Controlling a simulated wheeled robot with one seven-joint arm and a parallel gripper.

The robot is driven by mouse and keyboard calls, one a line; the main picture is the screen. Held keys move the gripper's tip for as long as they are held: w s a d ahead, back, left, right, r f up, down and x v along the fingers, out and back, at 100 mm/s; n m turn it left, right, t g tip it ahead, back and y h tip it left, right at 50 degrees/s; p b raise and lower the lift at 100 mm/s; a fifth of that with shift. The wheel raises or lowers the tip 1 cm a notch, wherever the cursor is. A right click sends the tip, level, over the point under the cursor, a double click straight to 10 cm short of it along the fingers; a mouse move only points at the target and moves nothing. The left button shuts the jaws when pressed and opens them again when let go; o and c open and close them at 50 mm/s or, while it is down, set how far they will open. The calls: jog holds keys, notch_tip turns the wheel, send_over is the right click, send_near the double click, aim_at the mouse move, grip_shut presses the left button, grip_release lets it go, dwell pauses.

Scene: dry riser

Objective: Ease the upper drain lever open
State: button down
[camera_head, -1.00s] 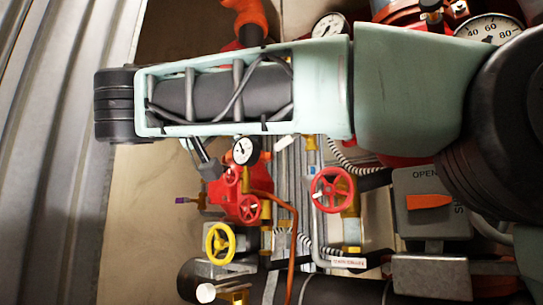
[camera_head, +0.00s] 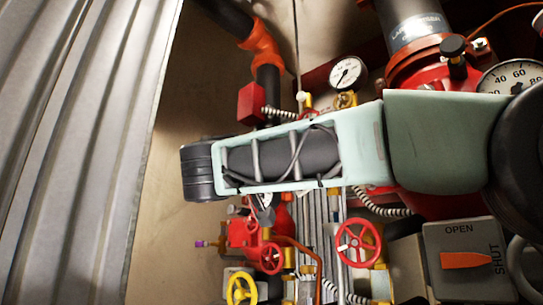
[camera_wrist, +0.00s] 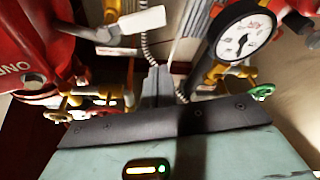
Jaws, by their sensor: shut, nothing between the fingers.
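In the wrist view, a lever-like bar with a white end (camera_wrist: 135,22) sticks out beside a red body (camera_wrist: 35,45) at the upper left. I cannot tell for sure if it is the upper drain lever. My gripper (camera_wrist: 157,85) is at the middle of the wrist view, its grey fingers shut and empty. It points toward the pipes, below and a little right of the white end, and appears apart from it. In the head view my arm covers the middle of the pipework, and I cannot make out the gripper or the lever clearly.
A gauge (camera_wrist: 244,35) and a green handwheel (camera_wrist: 262,92) are at the right of the wrist view. The head view shows red handwheels (camera_head: 358,243), a yellow handwheel (camera_head: 241,289), an OPEN/SHUT box (camera_head: 466,258) and a corrugated metal panel (camera_head: 75,150) at left.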

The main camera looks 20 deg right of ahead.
jog(key=shift+d+f+p, duration=0.4)
jog(key=shift+d+f, duration=0.2)
jog(key=shift+f, duration=0.2)
jog(key=shift+d+f+p, duration=0.4)
jog(key=shift+d+f, duration=0.15)
jog(key=shift+f, duration=0.2)
jog(key=shift+w+f, duration=0.1)
jog(key=shift+n, duration=0.4)
